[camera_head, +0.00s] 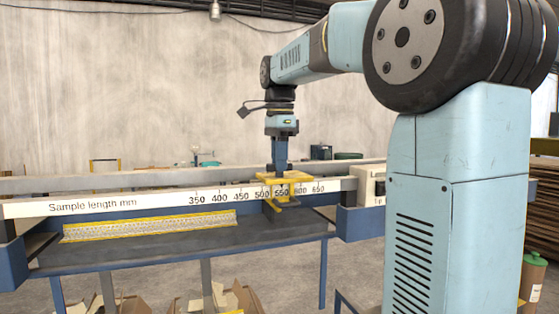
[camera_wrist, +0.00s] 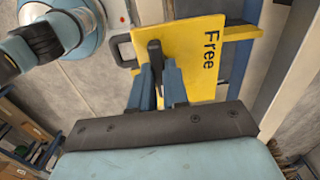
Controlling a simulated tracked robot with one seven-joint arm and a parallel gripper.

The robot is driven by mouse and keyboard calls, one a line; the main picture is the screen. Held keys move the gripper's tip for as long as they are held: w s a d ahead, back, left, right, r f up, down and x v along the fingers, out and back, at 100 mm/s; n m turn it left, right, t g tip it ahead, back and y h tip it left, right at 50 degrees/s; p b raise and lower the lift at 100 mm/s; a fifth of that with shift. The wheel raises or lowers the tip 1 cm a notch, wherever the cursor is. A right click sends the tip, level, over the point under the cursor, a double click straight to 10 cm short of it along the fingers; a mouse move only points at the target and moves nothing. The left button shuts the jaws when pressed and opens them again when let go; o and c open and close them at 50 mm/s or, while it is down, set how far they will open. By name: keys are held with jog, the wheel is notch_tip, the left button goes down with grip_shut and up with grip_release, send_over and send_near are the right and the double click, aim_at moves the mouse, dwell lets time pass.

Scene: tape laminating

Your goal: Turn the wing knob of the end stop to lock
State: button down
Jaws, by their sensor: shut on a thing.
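The yellow end stop (camera_head: 291,190) sits on the white scale rail near the 550 mark. In the wrist view its yellow plate (camera_wrist: 190,40) bears the word "Free". The dark wing knob (camera_wrist: 154,50) stands up from this plate between my fingertips. My gripper (camera_wrist: 158,75) is shut on the wing knob, its two blue fingers on either side of it. In the head view my gripper (camera_head: 280,169) points straight down onto the end stop, and the knob is hidden there. A black loop handle (camera_wrist: 117,48) sticks out from the plate's left edge.
The rail (camera_head: 150,201) is marked "Sample length mm" and runs along the bench. A yellow-edged strip (camera_head: 150,226) lies on the dark bench top (camera_head: 190,245) to the left. A white box (camera_head: 371,186) stands at the rail's right end. Open cardboard boxes (camera_head: 235,300) lie below.

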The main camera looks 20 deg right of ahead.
jog(key=shift+r, duration=0.1)
dwell(0.3)
jog(key=c, duration=1.1)
grip_release()
notch_tip(320, 180, up, 14)
jog(key=shift+f, duration=0.2)
jog(key=s+f+n+t, duration=0.2)
jog(key=s+f+n, duration=0.4)
jog(key=f, duration=0.4)
jog(key=s+f+n+t, duration=0.1)
jog(key=s+f+n, duration=0.5)
jog(key=s+f, duration=0.3)
jog(key=s+f+n+t, duration=0.2)
jog(key=s+f+n, duration=0.3)
jog(key=f, duration=0.7)
jog(key=shift+s+f+n+t, duration=0.1)
jog(key=shift+s+n+t, duration=0.25)
jog(key=shift+s, duration=1.05)
